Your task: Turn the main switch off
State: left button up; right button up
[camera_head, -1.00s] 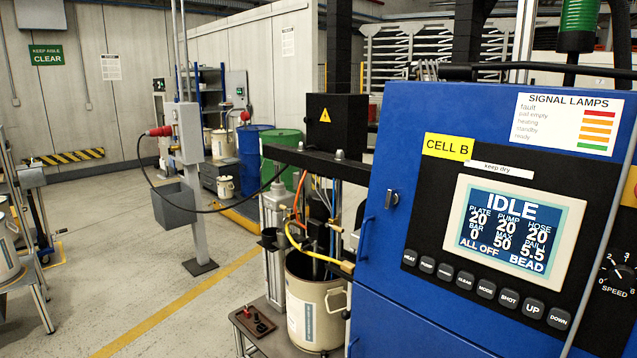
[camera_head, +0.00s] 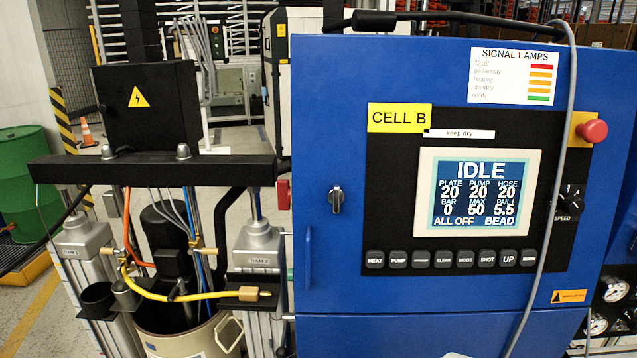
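The blue control cabinet (camera_head: 330,110) marked CELL B fills the right half of the view. Its screen (camera_head: 478,190) reads IDLE and ALL OFF. A small grey rotary handle (camera_head: 336,199) sits upright on the left of its front; no label on it is readable. A small red part (camera_head: 284,194) sticks out at the cabinet's left side edge, seen edge-on; I cannot tell whether it is the main switch or how it is set. A red mushroom button (camera_head: 592,131) is on a yellow plate at the right. Neither of my grippers is in view.
The drum press stands left of the cabinet, with a black crossbeam (camera_head: 150,170), a warning-marked black box (camera_head: 145,104), hoses and an open pail (camera_head: 190,341). A grey cable (camera_head: 552,205) hangs across the cabinet front. A green drum (camera_head: 25,180) stands at far left.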

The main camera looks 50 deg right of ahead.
aim_at(283, 188)
jog(key=i+z, duration=0.2)
jog(key=z, duration=0.25)
jog(key=i+j+z, duration=0.15)
jog(key=z, duration=0.3)
jog(key=i+j+z, duration=0.15)
jog(key=z, duration=0.3)
jog(key=i+j+z, duration=0.1)
jog(key=j+z, duration=0.15)
jog(key=z, duration=0.2)
